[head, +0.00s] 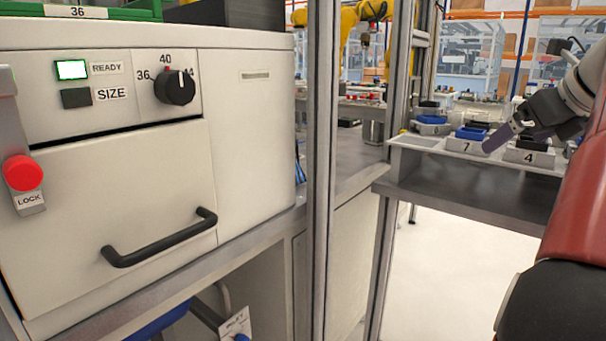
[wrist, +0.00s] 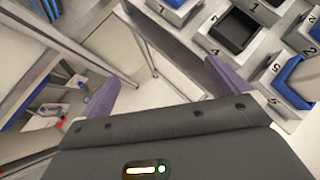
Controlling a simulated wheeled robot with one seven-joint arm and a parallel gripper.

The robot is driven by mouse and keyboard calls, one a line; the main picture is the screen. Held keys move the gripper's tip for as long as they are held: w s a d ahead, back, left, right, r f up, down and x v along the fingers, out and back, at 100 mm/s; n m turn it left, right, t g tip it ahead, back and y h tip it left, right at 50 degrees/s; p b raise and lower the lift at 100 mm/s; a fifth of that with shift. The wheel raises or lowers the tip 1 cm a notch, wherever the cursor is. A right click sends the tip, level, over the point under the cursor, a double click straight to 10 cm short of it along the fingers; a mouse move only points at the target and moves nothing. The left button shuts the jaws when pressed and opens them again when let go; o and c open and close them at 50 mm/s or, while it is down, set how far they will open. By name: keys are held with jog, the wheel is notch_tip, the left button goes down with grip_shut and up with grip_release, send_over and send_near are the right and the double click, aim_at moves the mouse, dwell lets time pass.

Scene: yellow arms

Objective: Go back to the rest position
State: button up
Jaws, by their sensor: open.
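My gripper (head: 505,136) is at the right of the head view, beside the front edge of the numbered tray table. In the wrist view my gripper (wrist: 165,88) has its two purple fingers spread wide apart, with nothing between them. Below the gap the wrist view shows pale floor and a metal frame. My reddish arm link fills the right edge of the head view.
A white machine (head: 250,130) with a dial (head: 175,87), red lock button (head: 23,173) and black door handle (head: 160,238) stands at left. A metal post (head: 320,170) stands beside it. The tray table (head: 470,195) carries numbered bins. Clear floor (head: 450,275) lies below.

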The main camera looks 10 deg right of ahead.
jog(key=a+f+n+g+y, duration=0.1)
jog(key=a+f+n, duration=0.6)
jog(key=a+n, duration=0.3)
jog(key=a+f+n+g, duration=0.1)
jog(key=a+f+n, duration=0.6)
jog(key=a, duration=0.4)
jog(key=s+a+f+n, duration=0.5)
jog(key=f+n, duration=0.4)
jog(key=s+a+f+n+g, duration=0.1)
jog(key=s+a+f+n, duration=0.5)
jog(key=f+n, duration=0.2)
jog(key=shift+a+f+n+g, duration=0.3)
jog(key=shift+f+n, duration=0.05)
jog(key=shift+n, duration=0.35)
